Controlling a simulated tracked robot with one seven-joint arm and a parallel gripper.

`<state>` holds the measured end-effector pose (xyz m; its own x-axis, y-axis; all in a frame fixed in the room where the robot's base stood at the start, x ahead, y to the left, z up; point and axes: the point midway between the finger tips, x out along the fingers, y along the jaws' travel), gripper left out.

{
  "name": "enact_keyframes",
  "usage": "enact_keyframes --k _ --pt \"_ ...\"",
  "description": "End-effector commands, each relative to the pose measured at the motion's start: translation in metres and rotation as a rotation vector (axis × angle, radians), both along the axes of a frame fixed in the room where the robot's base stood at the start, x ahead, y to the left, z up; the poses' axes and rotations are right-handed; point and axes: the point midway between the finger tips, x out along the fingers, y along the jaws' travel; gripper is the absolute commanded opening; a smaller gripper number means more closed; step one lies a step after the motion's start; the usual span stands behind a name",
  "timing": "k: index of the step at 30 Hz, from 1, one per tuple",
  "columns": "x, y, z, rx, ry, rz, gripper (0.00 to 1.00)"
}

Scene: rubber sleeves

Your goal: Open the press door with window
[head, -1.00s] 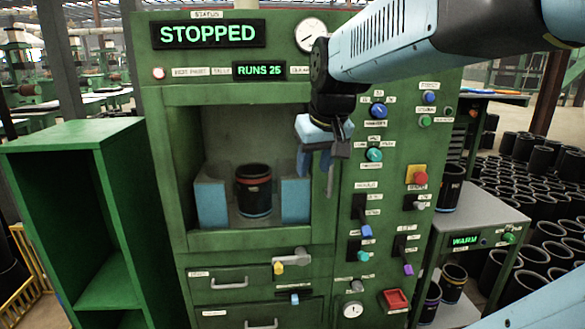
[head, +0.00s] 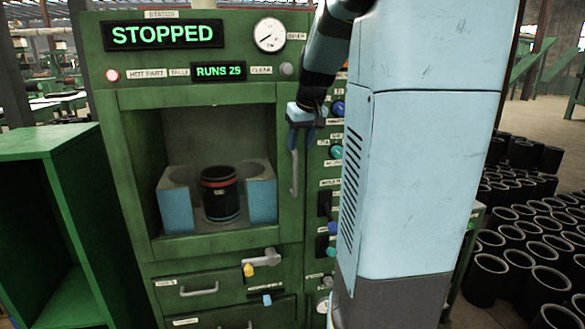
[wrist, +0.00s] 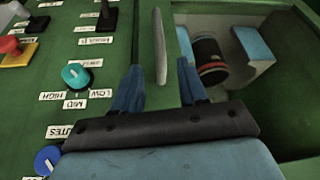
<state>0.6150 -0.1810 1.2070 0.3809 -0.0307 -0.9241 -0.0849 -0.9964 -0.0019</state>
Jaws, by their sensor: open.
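The press door (head: 130,175) is a green frame around a large window and looks closed on the front of the press. Its upright grey handle (head: 295,173) is at the door's right side. Through the window a black sleeve (head: 220,192) with a red band stands between two blue-faced blocks. My gripper (head: 301,140) is open at the upper part of the handle. In the wrist view the handle (wrist: 160,45) lies between the two blue fingers of my gripper (wrist: 160,68), with space on both sides. I cannot tell how deep it sits between them.
A lever with a yellow knob (head: 248,270) and drawers (head: 200,288) are below the door. Control knobs, such as the teal one (wrist: 76,76), are beside the handle. A green open shelf (head: 45,220) stands left. Many black sleeves (head: 520,235) stand at right.

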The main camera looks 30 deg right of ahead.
Motion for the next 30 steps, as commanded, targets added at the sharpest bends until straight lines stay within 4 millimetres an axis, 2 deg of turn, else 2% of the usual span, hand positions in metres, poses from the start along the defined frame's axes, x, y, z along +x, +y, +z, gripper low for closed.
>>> enact_keyframes --k 9,15,21,30 --pt "0.021 -0.001 -0.054 0.003 0.004 0.000 0.42" --pt "0.032 -0.002 -0.079 0.001 0.002 0.000 0.42" --pt "0.037 -0.002 -0.091 0.000 0.001 0.001 0.42" --pt "0.038 -0.002 -0.093 0.000 -0.001 0.001 0.42"
